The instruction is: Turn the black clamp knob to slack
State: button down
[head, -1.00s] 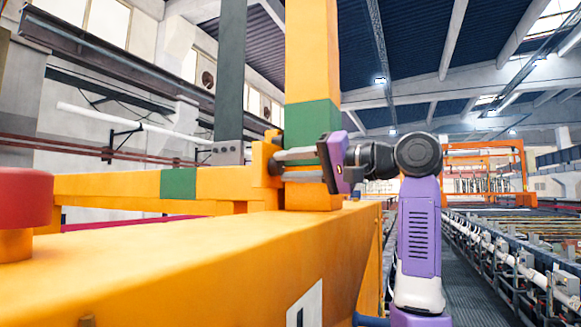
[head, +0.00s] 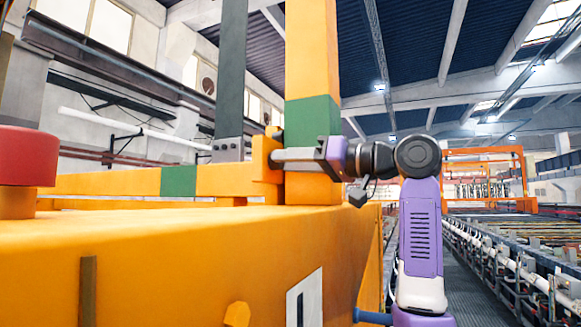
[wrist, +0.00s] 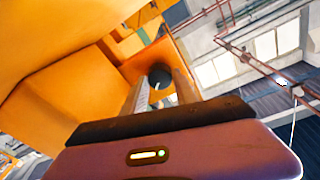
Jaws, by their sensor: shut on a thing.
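The black clamp knob (wrist: 160,76) shows in the wrist view as a dark round end in front of an orange block, between my two finger ends. In the head view my fingers and the block hide most or all of it. My gripper (head: 274,157) reaches in from the right across the yellow post, its fingers level and lined up one behind the other. It is shut on the knob; the wrist view also shows my gripper (wrist: 162,82) there. The knob's turn angle cannot be read.
A yellow post (head: 312,60) with a green band stands right behind my fingers. A wide yellow beam (head: 180,250) fills the foreground. A red button (head: 26,156) stands at the left. A dark grey upright (head: 231,70) rises behind. An aisle with racks lies to the right.

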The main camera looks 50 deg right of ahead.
jog(key=n+b, duration=0.1)
jog(key=n, duration=0.5)
jog(key=shift+d+f+y, duration=0.1)
jog(key=shift+d+y, duration=0.05)
jog(key=shift+y, duration=0.25)
jog(key=n+y+b, duration=0.1)
jog(key=n, duration=0.4)
jog(key=shift+n, duration=0.3)
jog(key=c, duration=1)
grip_release()
jog(key=shift+o, duration=0.2)
jog(key=b+v, duration=0.2)
jog(key=v, duration=0.5)
jog(key=shift+s+d+b, duration=0.15)
jog(key=shift+s+b, duration=0.25)
